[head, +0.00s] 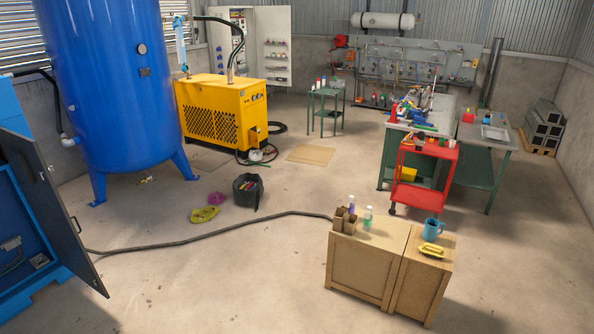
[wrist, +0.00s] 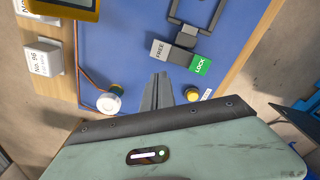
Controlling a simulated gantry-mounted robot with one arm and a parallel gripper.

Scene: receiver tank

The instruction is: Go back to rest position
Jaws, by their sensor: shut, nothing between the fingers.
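My gripper (wrist: 157,90) shows in the wrist view as two grey fingers close together, shut and empty. It points at a blue panel (wrist: 120,55) carrying a grey and green FREE/LOCK plate (wrist: 179,54). A dark lever or frame (wrist: 197,12) stands above the plate. The fingers appear below the plate in the picture; I cannot tell how far they are from the panel. My arm and gripper do not show in the head view.
A white round part (wrist: 108,103) and a yellow button (wrist: 192,94) flank the fingers. In the head view are a blue tank (head: 110,80), a yellow machine (head: 215,110), a red cart (head: 425,170) and wooden cabinets (head: 365,265). A hose (head: 200,238) crosses the floor, otherwise largely open there.

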